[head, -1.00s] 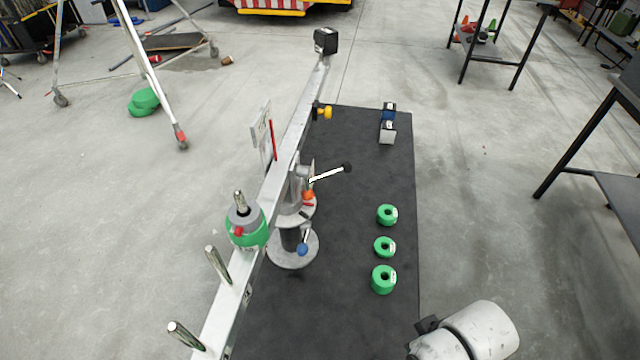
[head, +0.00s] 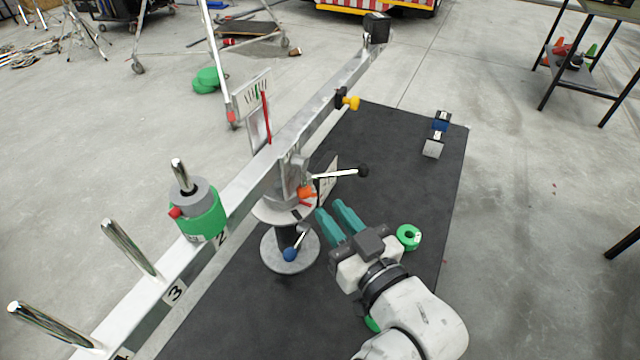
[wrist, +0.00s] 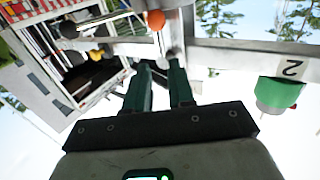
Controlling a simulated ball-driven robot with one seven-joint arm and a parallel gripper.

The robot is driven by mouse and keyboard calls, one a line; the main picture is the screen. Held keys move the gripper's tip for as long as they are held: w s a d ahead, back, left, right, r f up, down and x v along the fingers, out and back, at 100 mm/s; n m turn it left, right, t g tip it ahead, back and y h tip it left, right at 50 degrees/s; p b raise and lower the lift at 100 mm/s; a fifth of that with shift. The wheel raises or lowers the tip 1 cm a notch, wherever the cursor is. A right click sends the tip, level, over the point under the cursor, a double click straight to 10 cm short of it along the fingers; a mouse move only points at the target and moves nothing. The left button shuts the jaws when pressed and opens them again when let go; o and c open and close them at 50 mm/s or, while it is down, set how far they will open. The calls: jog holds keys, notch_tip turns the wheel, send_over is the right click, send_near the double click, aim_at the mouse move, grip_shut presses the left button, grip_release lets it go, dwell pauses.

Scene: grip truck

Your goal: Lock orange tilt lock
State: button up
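The orange tilt lock (head: 306,193) is a small orange knob on the grey pivot head under the long metal beam. In the wrist view the orange tilt lock (wrist: 156,20) shows near the top, just beyond the fingertips. My gripper (head: 332,208) has two teal fingers with a gap between them. It is open and empty, right of the knob and slightly lower in the head view, pointing at the pivot. The fingers also show in the wrist view (wrist: 160,66). The fingertips look apart from the knob.
A long lever with a black ball (head: 363,170) sticks out right, just above my fingers. A blue knob (head: 290,254) sits on the lower column. The beam (head: 240,188) carries a green weight (head: 200,215) and posts. A green ring (head: 409,237) lies on the black mat (head: 400,150).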

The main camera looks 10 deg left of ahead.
aim_at(305, 180)
jog(key=x, duration=0.8)
jog(key=shift+w+a, duration=0.1)
jog(key=shift+a, duration=0.1)
jog(key=shift+c, duration=0.3)
grip_shut()
